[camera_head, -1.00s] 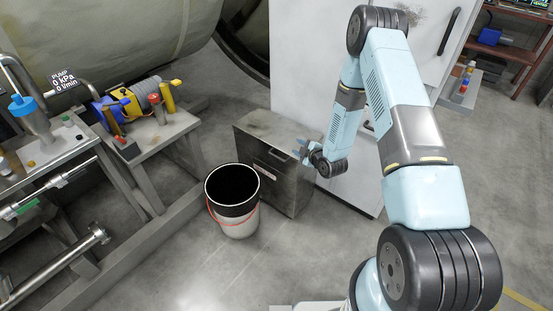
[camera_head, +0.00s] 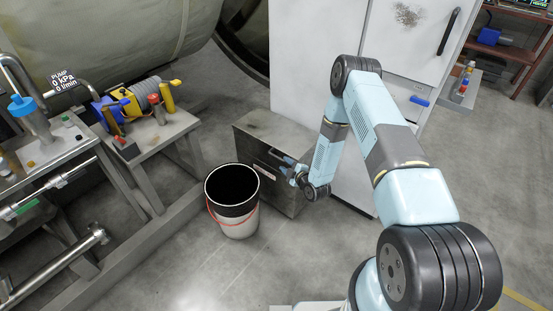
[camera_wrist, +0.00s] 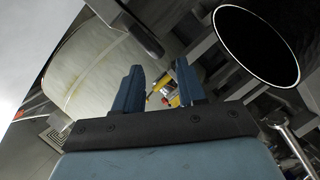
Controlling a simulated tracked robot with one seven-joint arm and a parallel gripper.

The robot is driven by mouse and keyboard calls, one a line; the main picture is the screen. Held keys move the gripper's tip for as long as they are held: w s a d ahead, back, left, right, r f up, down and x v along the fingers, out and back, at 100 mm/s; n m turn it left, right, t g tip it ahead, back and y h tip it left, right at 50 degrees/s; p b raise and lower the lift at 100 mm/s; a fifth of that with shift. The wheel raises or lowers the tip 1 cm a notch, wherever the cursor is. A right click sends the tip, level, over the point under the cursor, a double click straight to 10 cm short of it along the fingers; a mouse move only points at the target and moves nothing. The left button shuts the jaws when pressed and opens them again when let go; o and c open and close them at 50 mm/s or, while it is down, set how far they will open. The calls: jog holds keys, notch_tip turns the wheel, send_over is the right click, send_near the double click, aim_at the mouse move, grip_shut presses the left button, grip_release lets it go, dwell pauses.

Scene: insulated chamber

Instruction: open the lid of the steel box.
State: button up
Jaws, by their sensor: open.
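The steel box (camera_head: 257,143) stands on the floor beside the white cabinet in the head view, with its lid down. Its front has a dark handle and a pale label. My gripper (camera_head: 290,168) is at the upper front of the box, close to the handle, and hides part of that face. I cannot tell whether it touches the box. In the wrist view my gripper's two blue fingers (camera_wrist: 159,84) are apart with nothing held between them. A dark bar-like part (camera_wrist: 127,25) lies just beyond the fingertips there; I cannot tell what it belongs to.
A black-and-white bucket (camera_head: 234,222) stands just in front of the box; its dark mouth shows in the wrist view (camera_wrist: 256,47). The white cabinet (camera_head: 310,70) stands right behind. A pump bench (camera_head: 165,136) and pipework are at left.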

aim_at(278, 158)
jog(key=x, duration=0.7)
jog(key=shift+w+a, duration=0.15)
jog(key=shift+w, duration=0.15)
jog(key=shift+c, duration=0.2)
grip_shut()
